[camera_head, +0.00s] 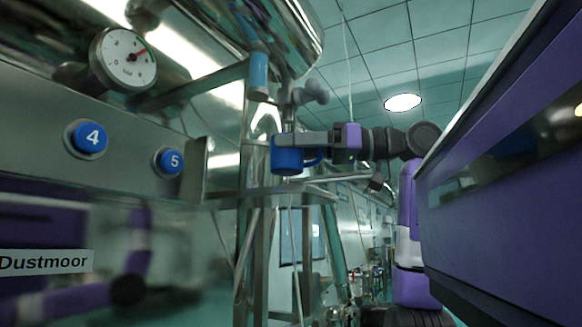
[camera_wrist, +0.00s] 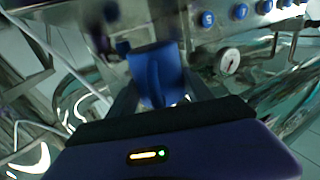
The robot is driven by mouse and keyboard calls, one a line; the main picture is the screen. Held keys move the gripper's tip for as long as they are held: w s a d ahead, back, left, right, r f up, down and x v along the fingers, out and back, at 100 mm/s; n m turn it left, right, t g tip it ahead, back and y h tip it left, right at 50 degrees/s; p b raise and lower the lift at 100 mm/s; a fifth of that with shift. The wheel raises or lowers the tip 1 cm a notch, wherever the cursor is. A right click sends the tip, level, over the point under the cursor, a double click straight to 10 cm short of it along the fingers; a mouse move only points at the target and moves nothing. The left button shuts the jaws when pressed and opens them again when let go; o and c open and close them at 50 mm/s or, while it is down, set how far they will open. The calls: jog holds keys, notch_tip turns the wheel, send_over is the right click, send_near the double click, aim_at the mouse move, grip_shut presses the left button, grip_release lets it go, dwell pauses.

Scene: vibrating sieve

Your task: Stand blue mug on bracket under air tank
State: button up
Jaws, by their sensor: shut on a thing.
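The blue mug (camera_head: 287,160) is held upright in the air left of my arm, in the middle of the head view. My gripper (camera_head: 296,139) reaches in from the right and is shut on it near its top. The wrist view shows the mug (camera_wrist: 153,70) between the dark fingers (camera_wrist: 160,92). A shiny metal tank (camera_head: 295,35), which looks like the air tank, hangs above the mug. A metal frame with thin bars (camera_head: 310,196) lies below the mug. I cannot tell which part is the bracket, or whether the mug touches it.
Valve fittings (camera_head: 308,96) and a blue-sleeved pipe (camera_head: 258,75) hang just above the mug. A steel panel with a gauge (camera_head: 127,58) and blue buttons 4 (camera_head: 90,139) and 5 (camera_head: 170,161) stands at left. A purple cabinet (camera_head: 510,205) fills the right side.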

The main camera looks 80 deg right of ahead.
aim_at(304, 163)
jog(key=f+b, duration=0.1)
jog(key=f, duration=0.1)
jog(key=f+b, duration=0.1)
jog(key=b, duration=0.1)
jog(key=shift+w+f, duration=0.2)
jog(key=shift+f, duration=0.2)
jog(key=shift+r, duration=0.1)
jog(key=o, duration=1.4)
jog(key=shift+r, duration=0.15)
jog(key=s, duration=0.4)
jog(key=s+d+b, duration=0.1)
jog(key=s, duration=0.3)
jog(key=s+b, duration=0.1)
jog(key=s, duration=0.3)
jog(key=shift+d, duration=0.4)
